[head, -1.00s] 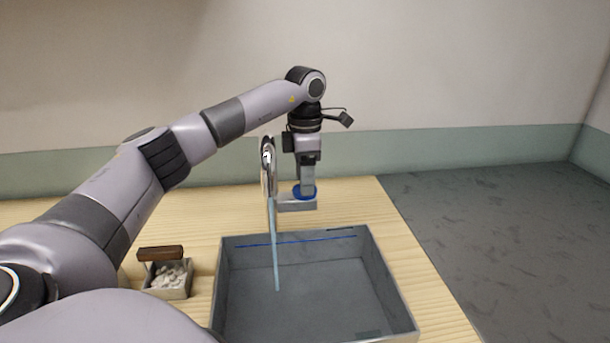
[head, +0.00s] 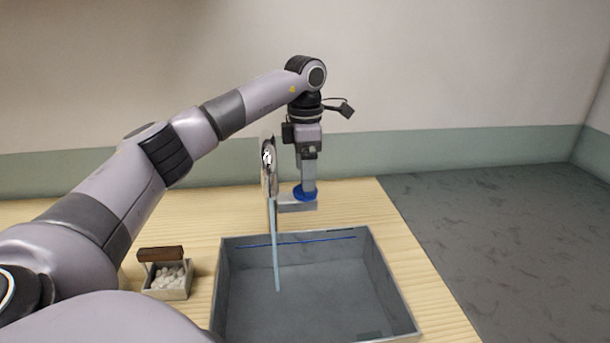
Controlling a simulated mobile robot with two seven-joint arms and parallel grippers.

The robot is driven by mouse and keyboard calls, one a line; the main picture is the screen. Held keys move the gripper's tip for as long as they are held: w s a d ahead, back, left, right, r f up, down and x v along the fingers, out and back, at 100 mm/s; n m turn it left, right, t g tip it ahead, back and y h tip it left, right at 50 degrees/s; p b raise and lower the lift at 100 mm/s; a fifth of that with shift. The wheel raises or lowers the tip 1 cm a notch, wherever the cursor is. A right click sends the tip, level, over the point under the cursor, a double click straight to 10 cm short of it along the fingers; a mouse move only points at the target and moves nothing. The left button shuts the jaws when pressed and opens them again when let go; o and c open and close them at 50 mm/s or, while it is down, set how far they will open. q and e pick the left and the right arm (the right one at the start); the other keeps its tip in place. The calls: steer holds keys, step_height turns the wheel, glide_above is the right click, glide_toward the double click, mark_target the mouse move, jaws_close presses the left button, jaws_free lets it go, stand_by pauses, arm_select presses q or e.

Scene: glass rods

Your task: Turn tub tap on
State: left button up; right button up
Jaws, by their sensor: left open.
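The tap stands behind the tub (head: 392,290). It has a tall silver spout (head: 268,165) and a grey base (head: 297,205) with a blue collar (head: 304,194). An upright grey piece (head: 308,178), which looks like the tap's handle, rises from the collar. A pale blue stream of water (head: 276,250) runs from the spout down into the tub. My left gripper (head: 308,156) points down over the upright piece and is open. Its fingertips are small and hard to make out, and I cannot tell whether they touch the piece. My right gripper is not in view.
A small box of white pebbles (head: 168,278) with a brown block (head: 161,254) at its back edge stands left of the tub. A blue line (head: 300,241) runs across the tub's far inner side. The wooden top (head: 425,255) is clear right of the tub.

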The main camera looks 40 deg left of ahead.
arm_select(q)
step_height(320, 180, up, 5)
steer(key=shift+r, duration=0.15)
stand_by(0.7)
